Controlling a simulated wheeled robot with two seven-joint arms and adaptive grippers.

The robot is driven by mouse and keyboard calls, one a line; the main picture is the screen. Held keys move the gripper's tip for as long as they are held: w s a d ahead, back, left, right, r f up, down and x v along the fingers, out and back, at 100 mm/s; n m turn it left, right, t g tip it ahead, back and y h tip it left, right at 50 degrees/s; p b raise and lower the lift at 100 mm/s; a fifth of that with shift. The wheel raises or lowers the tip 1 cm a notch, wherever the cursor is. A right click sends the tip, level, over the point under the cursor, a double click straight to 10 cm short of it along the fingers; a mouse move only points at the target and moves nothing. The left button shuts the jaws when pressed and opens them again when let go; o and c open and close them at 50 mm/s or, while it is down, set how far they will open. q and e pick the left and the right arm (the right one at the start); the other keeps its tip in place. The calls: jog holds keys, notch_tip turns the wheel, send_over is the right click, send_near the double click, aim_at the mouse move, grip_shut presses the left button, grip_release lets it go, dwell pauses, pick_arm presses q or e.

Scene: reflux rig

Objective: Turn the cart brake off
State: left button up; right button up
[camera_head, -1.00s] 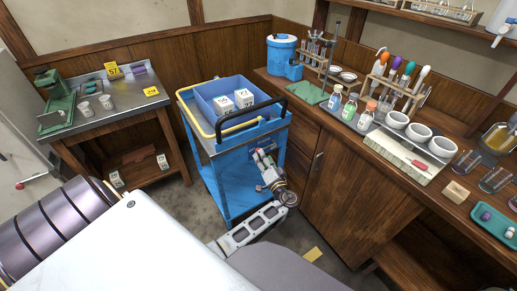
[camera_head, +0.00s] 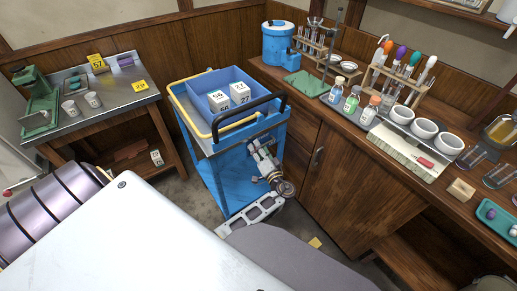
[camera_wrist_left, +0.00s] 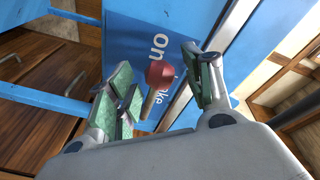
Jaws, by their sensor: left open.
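The blue cart (camera_head: 225,180) stands between the left bench and the wooden counter. In the left wrist view its darker blue brake panel (camera_wrist_left: 125,45) carries white lettering, "On" and part of "Brake". A brake lever with a dark red knob (camera_wrist_left: 160,73) sticks out from this panel. My left gripper (camera_head: 257,146) is at the cart's front side, below the black handle. In the wrist view my left gripper (camera_wrist_left: 163,85) is open, with green-padded fingers on either side of the knob. I cannot tell whether they touch it. My right gripper is out of view.
A blue bin (camera_head: 202,86) with white numbered boxes sits on the cart's top. The black handle (camera_head: 250,108) passes above my gripper. The wooden counter (camera_head: 345,185) is close on the right. A bench (camera_head: 115,95) stands at the left.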

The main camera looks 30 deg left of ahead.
pick_arm(q)
jog(key=shift+r, duration=0.1)
grip_shut()
jog(key=shift+w, duration=0.1)
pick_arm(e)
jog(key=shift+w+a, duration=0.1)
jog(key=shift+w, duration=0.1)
